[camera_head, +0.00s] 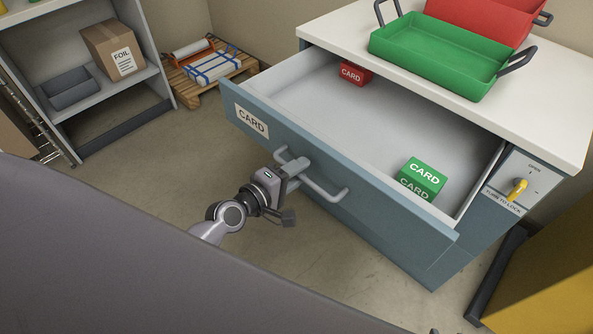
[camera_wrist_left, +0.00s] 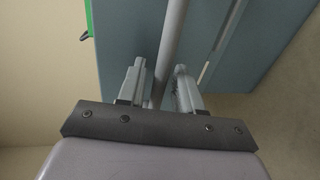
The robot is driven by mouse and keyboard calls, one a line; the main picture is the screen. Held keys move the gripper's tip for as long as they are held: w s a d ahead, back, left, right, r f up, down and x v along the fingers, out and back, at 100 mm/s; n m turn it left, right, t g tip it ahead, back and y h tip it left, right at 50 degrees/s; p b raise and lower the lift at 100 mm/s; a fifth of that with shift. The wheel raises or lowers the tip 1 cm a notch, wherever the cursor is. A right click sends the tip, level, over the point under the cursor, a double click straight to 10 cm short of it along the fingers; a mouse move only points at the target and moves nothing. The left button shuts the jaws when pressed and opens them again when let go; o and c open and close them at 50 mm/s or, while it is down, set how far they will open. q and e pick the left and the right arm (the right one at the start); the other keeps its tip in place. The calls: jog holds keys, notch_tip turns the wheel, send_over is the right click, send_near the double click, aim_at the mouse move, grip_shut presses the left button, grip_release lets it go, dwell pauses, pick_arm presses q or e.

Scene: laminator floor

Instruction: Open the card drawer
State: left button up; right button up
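The card drawer (camera_head: 262,92), blue-grey with a CARD label, is pulled well out of its cabinet and shows its pale inside. Its grey bar handle (camera_head: 326,192) is on the front. My left gripper (camera_head: 293,168) is at the left part of this handle. In the left wrist view, the handle bar (camera_wrist_left: 173,35) runs between the two fingers of my left gripper (camera_wrist_left: 160,72). The fingers are apart, with a gap showing beside the bar. A red CARD box (camera_head: 354,74) and a green CARD box (camera_head: 422,177) are in the drawer. My right gripper is not in view.
A green tray (camera_head: 432,62) and a red tray (camera_head: 485,18) stand on the white cabinet top (camera_head: 335,28). A yellow lock knob (camera_head: 517,188) is right of the drawer. A yellow object (camera_head: 550,270) stands at the lower right.

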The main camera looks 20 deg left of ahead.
pick_arm(q)
jog(key=shift+s+a, duration=0.1)
jog(key=v, duration=0.7)
dwell(0.7)
jog(key=s+d+f+m+g+y+p, duration=0.1)
jog(key=s+f+m+g+y+p, duration=0.2)
jog(key=s+m, duration=0.9)
notch_tip(320, 180, down, 3)
jog(key=m+g+p, duration=0.1)
jog(key=m, duration=0.3)
jog(key=shift+s+d+p, duration=0.25)
jog(key=shift+d+p, duration=0.05)
jog(key=shift+d, duration=0.1)
